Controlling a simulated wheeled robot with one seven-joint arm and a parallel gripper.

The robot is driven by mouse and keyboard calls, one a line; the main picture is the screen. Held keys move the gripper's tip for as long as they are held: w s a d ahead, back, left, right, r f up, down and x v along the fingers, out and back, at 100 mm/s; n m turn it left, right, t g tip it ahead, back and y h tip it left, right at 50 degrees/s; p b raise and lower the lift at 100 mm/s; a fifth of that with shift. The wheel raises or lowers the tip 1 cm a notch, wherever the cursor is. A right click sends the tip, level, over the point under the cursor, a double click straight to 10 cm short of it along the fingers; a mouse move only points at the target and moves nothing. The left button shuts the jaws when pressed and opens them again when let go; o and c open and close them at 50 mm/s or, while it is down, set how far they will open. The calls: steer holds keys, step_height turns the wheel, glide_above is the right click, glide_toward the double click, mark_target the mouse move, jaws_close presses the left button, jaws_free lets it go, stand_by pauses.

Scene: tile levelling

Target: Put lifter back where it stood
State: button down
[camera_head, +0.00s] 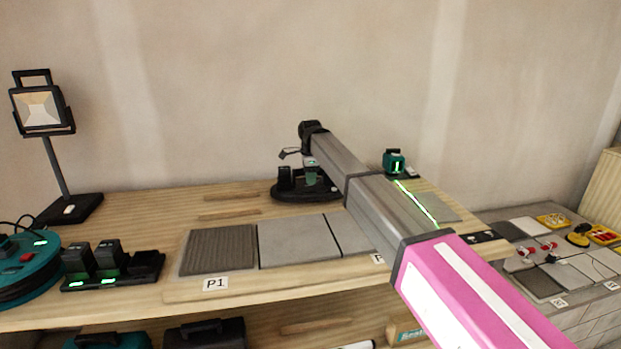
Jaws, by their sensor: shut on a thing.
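The lifter, which looks like a black oval-based tool (306,194) with upright black parts and a teal part, is at the back middle of the wooden bench, left of my arm. My gripper (308,158) is at the far end of my arm, directly over it, and is shut on its upper part. The fingers are small and dark here, and my arm hides part of the lifter's right side. The base looks level and close to the bench top; I cannot tell whether it touches.
Grey tiles (298,242) lie along the bench front, a label P1 (215,284) before the left one. A teal laser level (394,162) stands right, its green line on a tile. A battery charger (112,268) and work lamp (42,108) are left. A lower tile bench (560,270) is right.

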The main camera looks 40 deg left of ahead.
steer(key=shift+f, duration=0.35)
stand_by(0.7)
steer(key=c, duration=0.8)
jaws_free()
steer(key=shift+c, duration=0.2)
step_height(320, 180, up, 10)
steer(key=shift+r, duration=0.4)
steer(key=shift+s, duration=0.1)
